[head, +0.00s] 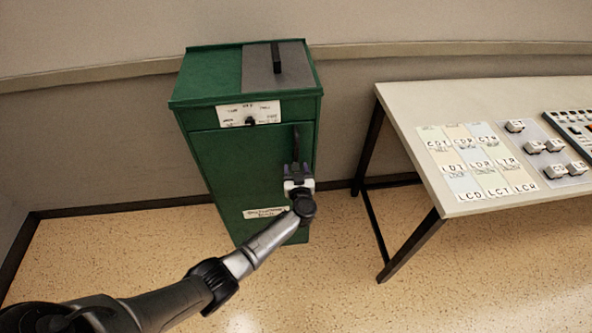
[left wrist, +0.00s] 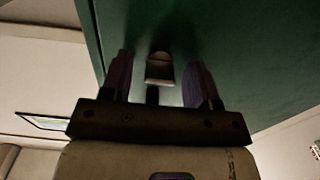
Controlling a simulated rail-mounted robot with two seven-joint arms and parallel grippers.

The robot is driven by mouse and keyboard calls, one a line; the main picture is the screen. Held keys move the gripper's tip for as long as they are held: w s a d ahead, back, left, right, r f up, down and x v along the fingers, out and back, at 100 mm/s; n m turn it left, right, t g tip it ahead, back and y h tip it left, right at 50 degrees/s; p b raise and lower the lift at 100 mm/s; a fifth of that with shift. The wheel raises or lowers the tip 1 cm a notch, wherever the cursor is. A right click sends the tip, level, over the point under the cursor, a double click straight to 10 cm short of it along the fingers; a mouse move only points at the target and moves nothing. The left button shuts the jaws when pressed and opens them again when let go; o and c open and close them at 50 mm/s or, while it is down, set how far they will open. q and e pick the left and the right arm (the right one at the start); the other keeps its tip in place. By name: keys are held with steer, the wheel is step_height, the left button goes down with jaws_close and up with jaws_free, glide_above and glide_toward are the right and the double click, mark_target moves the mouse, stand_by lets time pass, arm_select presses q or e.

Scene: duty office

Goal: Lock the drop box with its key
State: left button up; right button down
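The drop box (head: 222,165) is a green floor cabinet against the wall, with its front door looking closed. A white label plate (head: 236,113) on its upper front has a small dark lock or key (head: 250,121) at its lower edge; I cannot tell which. A dark vertical handle (head: 296,138) is at the door's right side. My left gripper (head: 296,168) is at the handle's lower end. In the left wrist view its fingers (left wrist: 160,85) are apart, with the handle's pale end (left wrist: 160,68) between or just beyond them; contact is unclear. My right gripper is out of view.
A grey plate with a dark handle (head: 277,58) is on the box top. A white table (head: 408,98) stands to the right, with lettered cards (head: 477,162), several small blocks (head: 534,147) and a button panel (head: 575,125). Speckled floor in front is open.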

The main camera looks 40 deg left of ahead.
arm_select(q)
steer(key=c, duration=0.9)
